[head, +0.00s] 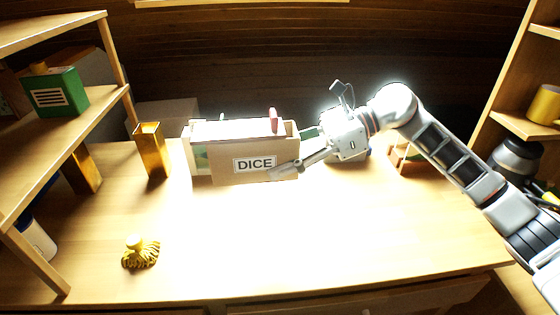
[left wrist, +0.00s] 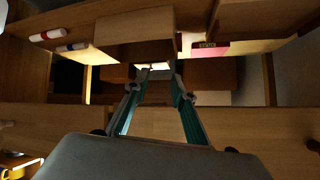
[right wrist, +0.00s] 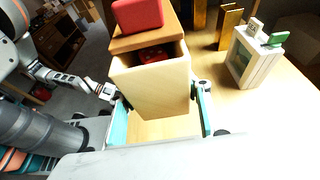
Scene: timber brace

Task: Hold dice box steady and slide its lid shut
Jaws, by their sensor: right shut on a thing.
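The wooden dice box (head: 226,168), labelled DICE, stands upright on the table. Its lid (head: 232,130) lies along the top, with a red block (head: 273,120) near the right end. In the right wrist view the lid (right wrist: 147,40) stops short of the near end wall, and something red (right wrist: 152,54) shows inside through the gap. My right gripper (head: 306,147) is shut on the box's right end, one finger on each side; it also shows in the right wrist view (right wrist: 160,117). My left gripper (left wrist: 158,88) is open and empty, away from the box, and outside the head view.
A brass-coloured holder (head: 152,152) stands just left of the box. A yellow tasselled object (head: 140,252) lies at the front left. The table's front middle is clear. A small wooden item (head: 401,160) stands behind my right arm.

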